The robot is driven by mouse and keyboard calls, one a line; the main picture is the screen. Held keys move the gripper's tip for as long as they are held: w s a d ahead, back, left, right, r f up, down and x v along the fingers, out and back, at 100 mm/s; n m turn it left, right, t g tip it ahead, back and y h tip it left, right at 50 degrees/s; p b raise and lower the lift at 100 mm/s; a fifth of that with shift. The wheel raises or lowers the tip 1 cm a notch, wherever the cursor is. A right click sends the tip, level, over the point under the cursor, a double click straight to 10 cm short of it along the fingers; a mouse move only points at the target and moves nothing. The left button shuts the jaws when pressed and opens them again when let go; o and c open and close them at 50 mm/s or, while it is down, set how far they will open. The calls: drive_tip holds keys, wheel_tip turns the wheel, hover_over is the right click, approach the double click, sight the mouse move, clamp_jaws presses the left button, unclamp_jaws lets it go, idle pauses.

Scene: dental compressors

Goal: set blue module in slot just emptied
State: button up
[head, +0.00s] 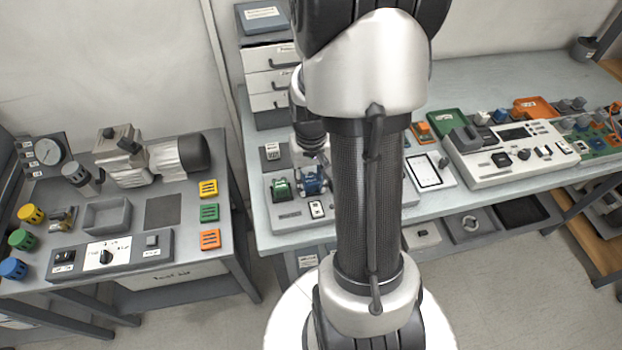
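The blue module (314,183) is at the grey panel (290,221) on the middle bench, just right of a green module (281,189). My gripper (319,164) points down directly over the blue module, its fingertips at or very near the module's top. My arm covers much of the gripper and the panel's right part. I cannot tell whether the fingers are closed on the module, or whether the module is seated or held just above the panel. No empty slot can be made out.
A drawer unit (272,80) stands behind the panel. A white tablet-like device (428,171) and a large control console (512,154) lie to the right. The left bench holds a motor pump (150,160), a grey tray (107,216), and yellow, green and orange blocks (209,213).

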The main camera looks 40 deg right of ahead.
drive_tip(key=o, duration=0.5)
drive_tip(key=shift+o, duration=0.3)
drive_tip(key=shift+o, duration=1.1)
drive_tip(key=shift+r, duration=0.1)
wheel_tip(320, 180, up, 7)
drive_tip(key=p, duration=0.6)
